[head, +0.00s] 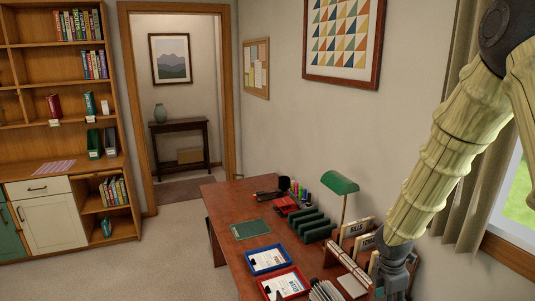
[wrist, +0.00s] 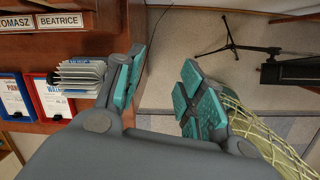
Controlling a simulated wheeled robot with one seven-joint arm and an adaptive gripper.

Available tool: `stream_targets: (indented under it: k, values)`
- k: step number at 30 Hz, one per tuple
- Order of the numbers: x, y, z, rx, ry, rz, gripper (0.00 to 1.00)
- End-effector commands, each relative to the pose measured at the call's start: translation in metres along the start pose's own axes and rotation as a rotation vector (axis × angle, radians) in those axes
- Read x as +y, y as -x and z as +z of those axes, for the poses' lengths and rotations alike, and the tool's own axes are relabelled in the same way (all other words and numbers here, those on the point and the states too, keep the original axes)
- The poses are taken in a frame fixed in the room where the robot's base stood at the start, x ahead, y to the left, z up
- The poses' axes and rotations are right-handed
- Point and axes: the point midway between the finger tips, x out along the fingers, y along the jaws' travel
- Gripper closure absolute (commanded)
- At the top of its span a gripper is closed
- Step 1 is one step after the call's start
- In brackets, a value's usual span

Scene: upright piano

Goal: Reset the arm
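My arm (head: 440,165) reaches down from the upper right in the head view, wrapped in a pale, ribbed cover. My gripper (wrist: 163,62) shows in the wrist view with its two teal-padded fingers apart and nothing between them. In the head view its dark wrist end is at the lower right, over or beside the desk's near right end; the fingertips are hard to make out there. In the wrist view the gripper hangs past the desk edge, with floor visible between the fingers.
The wooden desk (head: 222,200) holds a green lamp (head: 340,183), a dark green rack (head: 305,222), a blue tray (head: 268,259) and a red tray (head: 284,283). White cards (wrist: 80,77) stand close left of the gripper. A black stand (wrist: 232,42) is on the floor. Carpet left of the desk is clear.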

Motion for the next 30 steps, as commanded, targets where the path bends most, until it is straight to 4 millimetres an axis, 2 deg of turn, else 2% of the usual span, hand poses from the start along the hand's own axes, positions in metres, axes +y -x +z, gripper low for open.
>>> stream_targets:
  k: [1, 6, 15, 21, 30]
  values:
    - [-0.009, -0.016, -0.012, 0.024, -0.038, -0.012, 0.61]
    - [-0.046, -0.07, -0.06, 0.121, -0.247, -0.052, 0.61]
    - [-0.126, -0.152, -0.137, 0.232, -0.697, -0.143, 0.61]
    - [-0.185, -0.194, -0.172, 0.242, -1.007, -0.201, 0.61]
    - [-0.279, -0.238, -0.201, 0.176, -1.459, -0.243, 0.61]
